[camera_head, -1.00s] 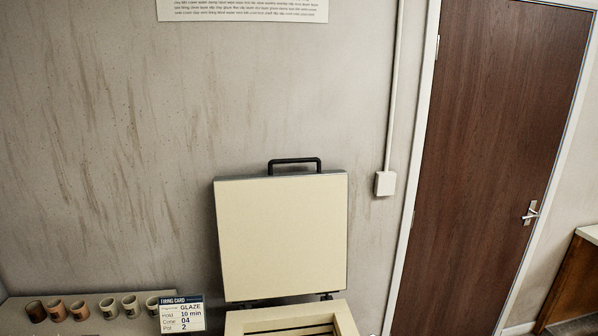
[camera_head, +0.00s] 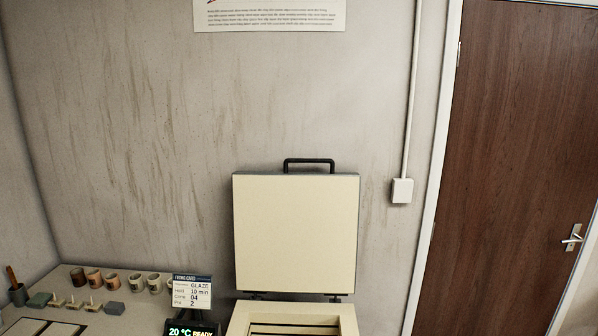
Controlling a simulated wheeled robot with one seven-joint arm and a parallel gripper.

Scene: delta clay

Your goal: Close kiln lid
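The kiln lid (camera_head: 296,234) is a square cream panel with a dark edge. It stands upright, open, at the back of the kiln. A black handle (camera_head: 309,161) is on its top edge. Dark hinges join its lower edge to the kiln body (camera_head: 349,318), whose cream rim shows at the bottom of the picture. The opening shows dark slots inside, and most of the kiln is cut off by the frame. My gripper is not in view.
A table (camera_head: 72,284) at lower left holds several small cups (camera_head: 135,281), grey blocks and a tool pot (camera_head: 19,294). A firing card (camera_head: 191,291) and a lit display (camera_head: 190,329) stand left of the kiln. A brown door (camera_head: 520,170) is at right.

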